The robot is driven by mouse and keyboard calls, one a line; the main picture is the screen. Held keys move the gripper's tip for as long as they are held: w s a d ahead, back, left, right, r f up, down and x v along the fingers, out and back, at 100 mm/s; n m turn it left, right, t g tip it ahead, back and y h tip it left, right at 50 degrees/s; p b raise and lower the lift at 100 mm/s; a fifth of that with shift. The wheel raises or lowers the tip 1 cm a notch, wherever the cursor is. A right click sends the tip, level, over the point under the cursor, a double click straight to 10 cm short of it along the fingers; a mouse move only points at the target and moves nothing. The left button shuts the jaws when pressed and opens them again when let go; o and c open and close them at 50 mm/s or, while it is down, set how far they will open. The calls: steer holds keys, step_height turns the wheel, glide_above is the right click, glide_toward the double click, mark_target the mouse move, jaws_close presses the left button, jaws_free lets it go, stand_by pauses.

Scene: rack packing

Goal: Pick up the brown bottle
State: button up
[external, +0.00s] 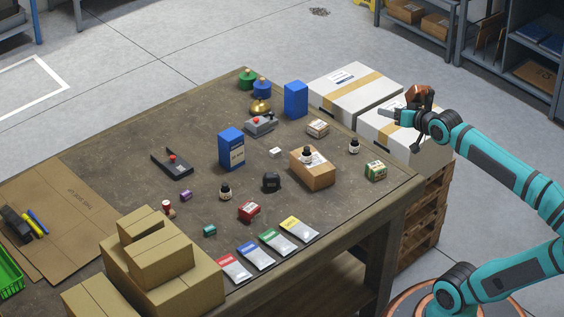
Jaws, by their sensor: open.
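Three small dark bottles with white labels and black caps show in the external view. One bottle (225,192) stands on the table left of a black rounded object. A second bottle (353,147) stands near the table's right side. A third bottle (307,156) is at the top of a brown cardboard box (316,178). They are too small to tell which is the brown one. My gripper (391,116) is open, off the table's right side in the picture, in front of the white boxes. It is apart from all the bottles, closest in the picture to the second one.
The table (205,155) holds a tall blue box (231,149), another blue box (296,99), a green-and-white box (375,171), a red box (248,211) and several coloured packets. Cardboard boxes (160,262) are stacked at the front left. White cartons (350,85) stand beyond the right edge.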

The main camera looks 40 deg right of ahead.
steer(key=w+d+f+m+g, duration=0.2)
steer(key=w+m+g, duration=0.2)
steer(key=w+m, duration=0.3)
steer(key=m+g, duration=1.1)
steer(key=m, duration=0.5)
glide_above(355, 139)
step_height(355, 139, down, 10)
steer(key=shift+y, duration=0.3)
steer(key=f, duration=1.2)
steer(key=shift+w+f, duration=0.2)
steer(key=shift+f, duration=0.05)
steer(key=shift+s+d+f, duration=0.1)
steer(key=shift+f, duration=2.55)
steer(key=c, duration=1.1)
